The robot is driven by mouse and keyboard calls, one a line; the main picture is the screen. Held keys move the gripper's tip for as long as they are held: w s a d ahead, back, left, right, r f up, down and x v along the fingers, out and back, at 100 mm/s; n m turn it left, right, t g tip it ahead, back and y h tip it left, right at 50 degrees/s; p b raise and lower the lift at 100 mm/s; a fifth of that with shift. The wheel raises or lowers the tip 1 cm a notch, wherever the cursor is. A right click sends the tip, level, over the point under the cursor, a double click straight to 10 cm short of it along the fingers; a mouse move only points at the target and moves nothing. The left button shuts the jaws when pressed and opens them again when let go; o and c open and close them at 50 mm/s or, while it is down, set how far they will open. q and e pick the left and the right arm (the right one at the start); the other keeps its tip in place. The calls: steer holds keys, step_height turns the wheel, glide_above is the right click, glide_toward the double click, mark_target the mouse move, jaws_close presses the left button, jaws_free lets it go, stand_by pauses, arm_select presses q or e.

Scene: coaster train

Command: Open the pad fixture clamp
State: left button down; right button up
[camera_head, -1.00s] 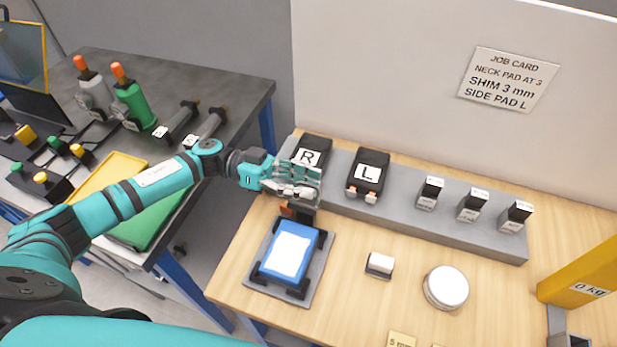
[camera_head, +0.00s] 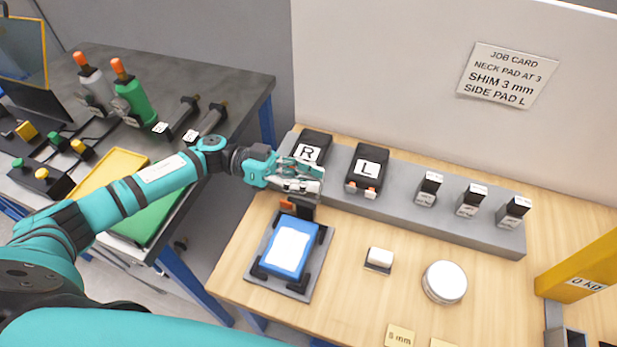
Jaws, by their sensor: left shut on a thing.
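The pad fixture (camera_head: 257,283) is a grey plate on the wooden bench. It holds a blue pad (camera_head: 271,262) with a white label between black corner blocks. The clamp (camera_head: 301,208), black with an orange part (camera_head: 286,204), stands at the fixture's back edge. My left gripper (camera_head: 312,188) is right above and behind the clamp, with its fingers shut on the clamp's upper part. The fingers hide most of what is gripped. My right gripper is out of view.
Black pads marked R (camera_head: 309,146) and L (camera_head: 367,168) and several small labelled blocks (camera_head: 471,200) stand on a grey ledge (camera_head: 410,218) behind. A small white-topped block (camera_head: 379,260) and a round white-topped tin (camera_head: 444,282) are right of the fixture.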

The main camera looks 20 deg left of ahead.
arm_select(q)
steer(key=shift+w+n+p, duration=0.35)
steer(key=shift+n+p, duration=0.4)
steer(key=shift+n, duration=0.05)
steer(key=n+p, duration=0.1)
steer(key=w+f+n+p, duration=0.1)
steer(key=n, duration=0.1)
steer(key=f+n+p, duration=0.1)
steer(key=n, duration=0.1)
steer(key=shift+w, duration=0.35)
steer(key=c, duration=1.4)
jaws_free()
steer(key=shift+r, duration=0.15)
